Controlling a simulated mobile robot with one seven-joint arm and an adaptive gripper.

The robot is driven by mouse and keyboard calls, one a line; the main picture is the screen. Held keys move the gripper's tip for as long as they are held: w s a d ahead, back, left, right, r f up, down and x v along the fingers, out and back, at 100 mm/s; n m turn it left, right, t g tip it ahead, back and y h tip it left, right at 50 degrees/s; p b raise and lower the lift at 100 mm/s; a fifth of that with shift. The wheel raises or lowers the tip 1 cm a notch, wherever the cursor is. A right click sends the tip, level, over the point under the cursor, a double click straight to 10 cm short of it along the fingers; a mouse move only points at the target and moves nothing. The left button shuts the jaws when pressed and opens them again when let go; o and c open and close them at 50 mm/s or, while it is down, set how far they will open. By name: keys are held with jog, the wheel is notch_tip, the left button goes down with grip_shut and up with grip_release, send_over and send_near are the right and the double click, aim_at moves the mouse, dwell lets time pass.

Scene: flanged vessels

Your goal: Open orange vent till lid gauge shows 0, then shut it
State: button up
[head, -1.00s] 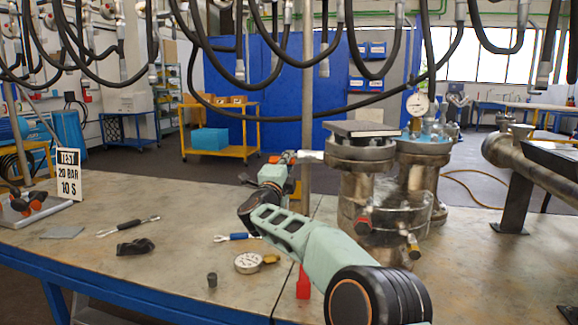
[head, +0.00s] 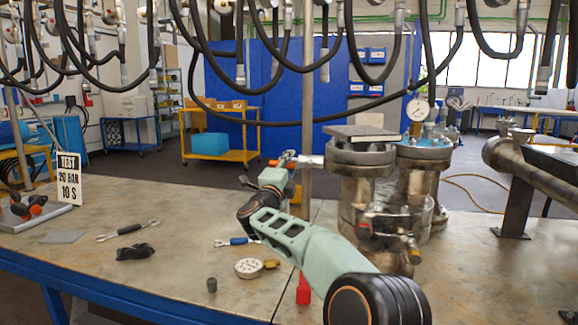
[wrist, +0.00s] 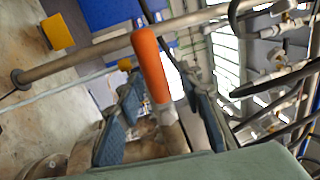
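The orange vent handle (wrist: 150,65) stands between my gripper's blue-grey fingers (wrist: 164,115) in the wrist view. Its metal stem runs down between them, with gaps at the sides, so the fingers look open around it. In the head view my gripper (head: 284,161) is beside a grey pipe end left of the front vessel (head: 365,185); the handle is small and unclear there. The lid gauge (head: 418,109) is a white dial above the blue-topped rear vessel (head: 424,148). Its needle is too small to read surely.
A dark flat plate (head: 362,133) lies on the front vessel's lid. A loose gauge (head: 248,268), a blue-handled wrench (head: 236,241), a red block (head: 304,290) and a test sign (head: 69,178) are on the bench. An upright pole (head: 307,100) stands close behind my gripper. Black hoses hang above.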

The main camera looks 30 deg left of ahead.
jog(key=shift+s, duration=0.1)
jog(key=v, duration=1.2)
dwell(0.5)
